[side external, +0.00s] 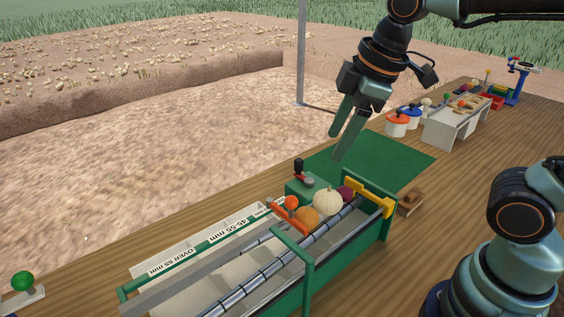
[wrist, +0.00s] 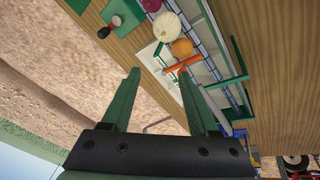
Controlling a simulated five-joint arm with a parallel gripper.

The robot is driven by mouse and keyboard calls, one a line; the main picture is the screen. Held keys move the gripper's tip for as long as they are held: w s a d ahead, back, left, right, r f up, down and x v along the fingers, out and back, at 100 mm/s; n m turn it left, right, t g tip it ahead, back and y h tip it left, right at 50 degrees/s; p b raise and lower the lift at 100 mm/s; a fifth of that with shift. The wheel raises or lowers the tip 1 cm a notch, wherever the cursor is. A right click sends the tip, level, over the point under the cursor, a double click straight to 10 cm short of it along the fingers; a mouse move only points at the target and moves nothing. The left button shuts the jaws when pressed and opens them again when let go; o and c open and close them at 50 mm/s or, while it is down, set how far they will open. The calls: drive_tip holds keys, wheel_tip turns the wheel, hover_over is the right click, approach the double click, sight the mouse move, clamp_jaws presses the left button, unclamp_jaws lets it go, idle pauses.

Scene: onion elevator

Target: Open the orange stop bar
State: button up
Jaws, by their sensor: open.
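The orange stop bar (side external: 289,218) with a round orange knob lies across the green-framed roller sorter (side external: 309,262), in front of the onions. It also shows in the wrist view (wrist: 182,64), near the tip of the right finger in the picture. An orange-brown onion (side external: 307,217), a white onion (side external: 327,203) and a purple onion (side external: 345,193) sit in a row behind the bar. My gripper (side external: 337,147) is open and empty, above and beyond the sorter, fingers pointing down. The wrist view shows its two fingers apart (wrist: 159,74).
A black-knobbed lever (side external: 299,168) stands on a green block beside the sorter. The green mat (side external: 395,155) is clear. Tubs (side external: 397,122) stand farther back.

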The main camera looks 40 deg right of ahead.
sight(292, 198)
drive_tip(key=a+r+n+g, duration=0.2)
drive_tip(key=a+n, duration=0.5)
drive_tip(key=n, duration=0.4)
drive_tip(key=shift+m, duration=0.3)
drive_tip(key=w+f, duration=0.1)
drive_tip(key=f, duration=0.7)
drive_tip(key=w+f, duration=0.1)
drive_tip(key=f, duration=0.3)
drive_tip(key=shift+w+a, duration=0.3)
clamp_jaws()
